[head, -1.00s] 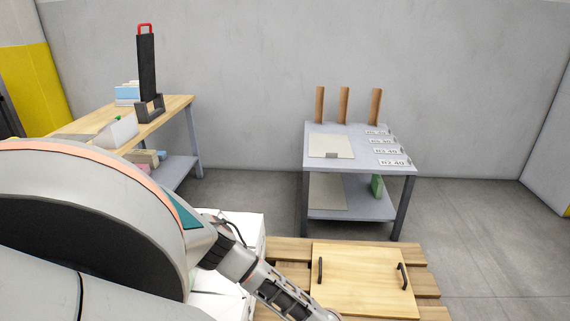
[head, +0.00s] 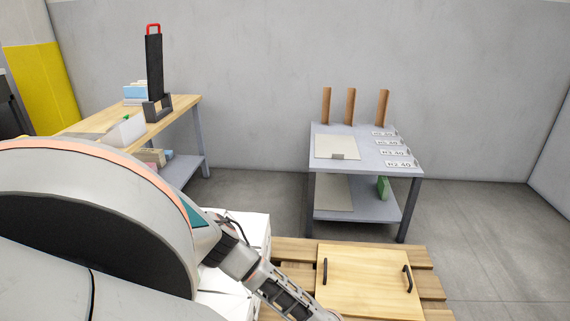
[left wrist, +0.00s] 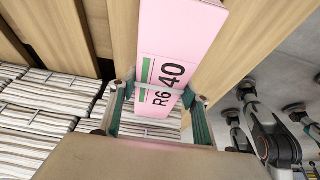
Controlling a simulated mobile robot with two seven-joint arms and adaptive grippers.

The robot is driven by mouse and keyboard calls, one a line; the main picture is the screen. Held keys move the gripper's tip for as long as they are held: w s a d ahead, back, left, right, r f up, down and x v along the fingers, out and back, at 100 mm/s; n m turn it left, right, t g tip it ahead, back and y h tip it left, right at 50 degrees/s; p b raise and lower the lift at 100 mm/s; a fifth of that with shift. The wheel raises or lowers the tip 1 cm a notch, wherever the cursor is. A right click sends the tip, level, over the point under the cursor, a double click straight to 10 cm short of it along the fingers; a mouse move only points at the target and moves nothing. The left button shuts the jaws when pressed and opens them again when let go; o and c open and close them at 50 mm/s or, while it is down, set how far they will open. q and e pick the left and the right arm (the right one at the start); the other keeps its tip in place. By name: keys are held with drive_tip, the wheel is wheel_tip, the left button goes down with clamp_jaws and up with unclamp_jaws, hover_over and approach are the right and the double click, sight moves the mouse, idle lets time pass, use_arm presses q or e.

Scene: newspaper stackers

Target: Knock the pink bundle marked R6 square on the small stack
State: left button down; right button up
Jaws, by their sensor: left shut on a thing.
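The pink bundle (left wrist: 172,42) marked R6 40, with a green stripe, shows in the left wrist view. My left gripper (left wrist: 158,98) is shut on it, with one finger at each side. The bundle's far end runs out of the top of the view, and what lies directly under it is hidden. In the head view my left arm reaches to the bottom edge, and its gripper is out of frame. The small stack cannot be told for sure. My right gripper is in neither view.
Strapped newspaper bundles (left wrist: 42,118) and wooden slats (left wrist: 110,22) lie beside the pink bundle. In the head view, a wooden board (head: 365,278) with two handles lies on a slatted pallet (head: 430,285). A grey table (head: 400,171) with posts and labels stands behind. A wooden bench (head: 180,103) is at left.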

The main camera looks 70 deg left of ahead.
use_arm(q)
drive_tip(key=shift+s+a+f, duration=0.15)
drive_tip(key=shift+s+a, duration=0.2)
drive_tip(key=shift+s, duration=0.15)
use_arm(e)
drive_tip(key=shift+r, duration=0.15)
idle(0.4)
use_arm(q)
drive_tip(key=shift+w, duration=0.15)
drive_tip(key=shift+w+d, duration=0.5)
drive_tip(key=shift+w, duration=0.4)
drive_tip(key=shift+w+d, duration=0.5)
drive_tip(key=shift+w, duration=0.35)
drive_tip(key=shift+r, duration=0.25)
drive_tip(key=shift+w+r+p, duration=0.2)
drive_tip(key=shift+r+p, duration=1)
drive_tip(key=shift+r, duration=0.4)
drive_tip(key=shift+r+p, duration=0.9)
drive_tip(key=shift+r, duration=0.5)
drive_tip(key=shift+s, duration=0.1)
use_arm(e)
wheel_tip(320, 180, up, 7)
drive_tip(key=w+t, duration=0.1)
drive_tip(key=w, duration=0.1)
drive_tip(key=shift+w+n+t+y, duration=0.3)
